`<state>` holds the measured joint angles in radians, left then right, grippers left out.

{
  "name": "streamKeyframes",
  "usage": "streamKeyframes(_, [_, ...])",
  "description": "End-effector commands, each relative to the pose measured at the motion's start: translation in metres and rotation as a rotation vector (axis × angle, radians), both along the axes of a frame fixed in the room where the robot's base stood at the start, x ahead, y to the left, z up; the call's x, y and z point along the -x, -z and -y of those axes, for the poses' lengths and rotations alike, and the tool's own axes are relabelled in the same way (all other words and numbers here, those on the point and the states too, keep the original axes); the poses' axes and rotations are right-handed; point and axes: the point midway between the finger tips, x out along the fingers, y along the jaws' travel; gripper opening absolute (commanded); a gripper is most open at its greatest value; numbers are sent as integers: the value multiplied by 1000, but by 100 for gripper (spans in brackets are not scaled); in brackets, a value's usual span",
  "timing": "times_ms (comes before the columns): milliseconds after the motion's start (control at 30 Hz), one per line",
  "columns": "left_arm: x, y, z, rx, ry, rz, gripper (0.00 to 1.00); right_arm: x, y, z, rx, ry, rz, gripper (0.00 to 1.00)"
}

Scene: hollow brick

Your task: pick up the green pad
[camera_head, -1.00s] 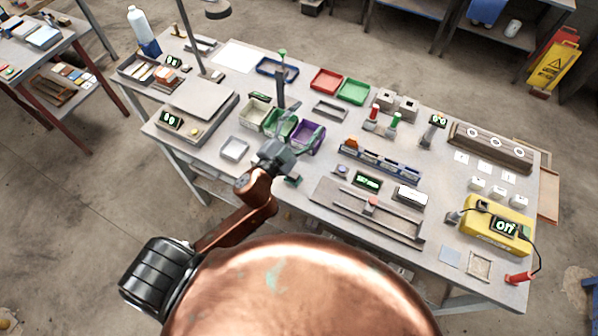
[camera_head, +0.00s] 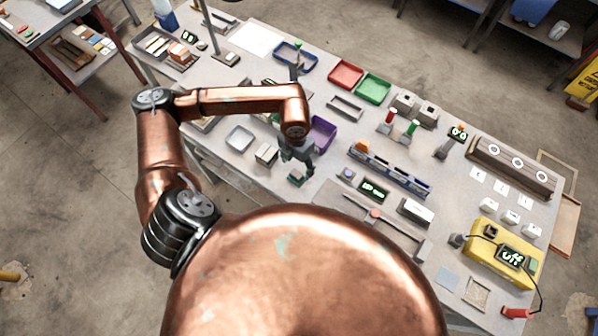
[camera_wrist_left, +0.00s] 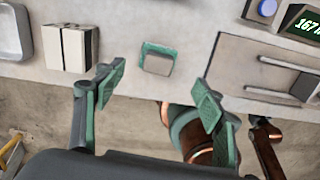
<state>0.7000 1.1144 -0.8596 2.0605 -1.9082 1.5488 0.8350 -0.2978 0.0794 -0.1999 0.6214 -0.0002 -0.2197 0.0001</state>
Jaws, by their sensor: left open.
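The green pad (camera_head: 295,178) lies near the front edge of the workbench. In the left wrist view, the pad (camera_wrist_left: 158,58) shows a green rim and a grey top. My left gripper (camera_head: 299,165) is right by the pad in the head view and partly covers the bench beside it. In the left wrist view, the left gripper (camera_wrist_left: 159,92) is open, with green finger pads wide apart and nothing between them. The pad appears beyond the fingertips, between their lines and apart from both. My right gripper is not in view.
A pale split block (camera_wrist_left: 68,47) stands left of the pad, near the left finger. A slotted grey fixture (camera_wrist_left: 262,70) lies to the right. A metal tray (camera_head: 239,138) and a purple bin (camera_head: 321,132) stand nearby. The bench's front edge is close.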

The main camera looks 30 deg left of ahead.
Motion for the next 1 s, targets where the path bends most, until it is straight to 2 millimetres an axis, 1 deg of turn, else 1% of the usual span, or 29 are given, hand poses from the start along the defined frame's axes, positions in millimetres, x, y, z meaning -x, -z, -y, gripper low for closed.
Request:
streamKeyframes(67, [-2,6,-4,-19,0,-1,64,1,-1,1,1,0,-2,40])
streamKeyframes(333, [-6,34,1,-17,10,-2,64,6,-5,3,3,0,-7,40])
streamKeyframes(500, [-9,60,1,-15,10,-4,64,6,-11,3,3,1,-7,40])
streamKeyframes(600, [-9,71,1,-14,9,-2,64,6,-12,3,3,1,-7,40])
streamKeyframes(700, [-9,76,1,-14,9,-1,64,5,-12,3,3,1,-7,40])
streamKeyframes(900, [-8,77,-1,-14,7,-1,64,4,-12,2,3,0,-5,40])
streamKeyframes(1000, [-8,77,-1,-14,7,-1,57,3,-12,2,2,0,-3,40])
